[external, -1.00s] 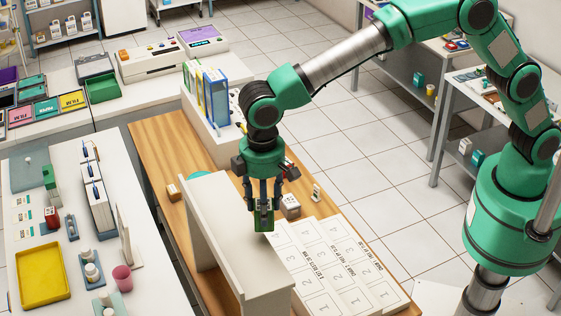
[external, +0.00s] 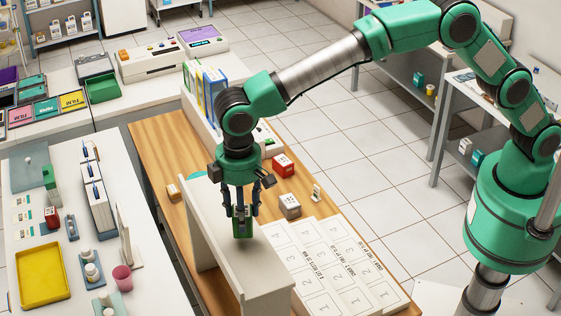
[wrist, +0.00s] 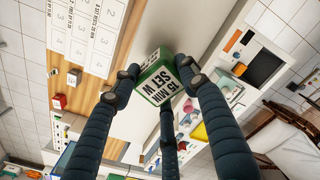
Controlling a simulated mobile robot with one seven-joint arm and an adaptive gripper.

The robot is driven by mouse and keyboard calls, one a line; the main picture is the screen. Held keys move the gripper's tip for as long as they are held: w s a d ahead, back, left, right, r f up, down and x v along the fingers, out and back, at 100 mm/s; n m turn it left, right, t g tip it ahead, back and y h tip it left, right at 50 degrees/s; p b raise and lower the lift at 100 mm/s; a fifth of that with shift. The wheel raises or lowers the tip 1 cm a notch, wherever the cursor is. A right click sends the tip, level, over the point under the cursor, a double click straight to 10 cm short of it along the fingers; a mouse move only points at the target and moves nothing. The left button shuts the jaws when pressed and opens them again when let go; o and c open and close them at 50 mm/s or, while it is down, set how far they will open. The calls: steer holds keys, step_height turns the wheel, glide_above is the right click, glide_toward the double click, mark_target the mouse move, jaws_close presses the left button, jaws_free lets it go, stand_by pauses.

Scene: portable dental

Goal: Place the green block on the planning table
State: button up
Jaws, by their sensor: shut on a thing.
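My gripper (external: 241,212) points down and is shut on the green block (external: 242,230). In the wrist view the green block (wrist: 161,86) shows a white label reading "15 MIN SET W" between the fingers. The block hangs over the long white raised shelf (external: 262,262) on the wooden table (external: 153,150); whether it touches the shelf I cannot tell. Which surface is the planning table is not labelled in view.
Numbered white sheets (external: 320,262) cover the wooden table right of the shelf. The left white table holds a yellow tray (external: 42,273) and several items.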

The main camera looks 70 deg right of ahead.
steer(key=shift+f, duration=1.6)
steer(key=shift+f, duration=0.15)
steer(key=o, duration=1.2)
step_height(320, 180, up, 12)
steer(key=shift+r+b, duration=0.15)
steer(key=shift+b, duration=0.2)
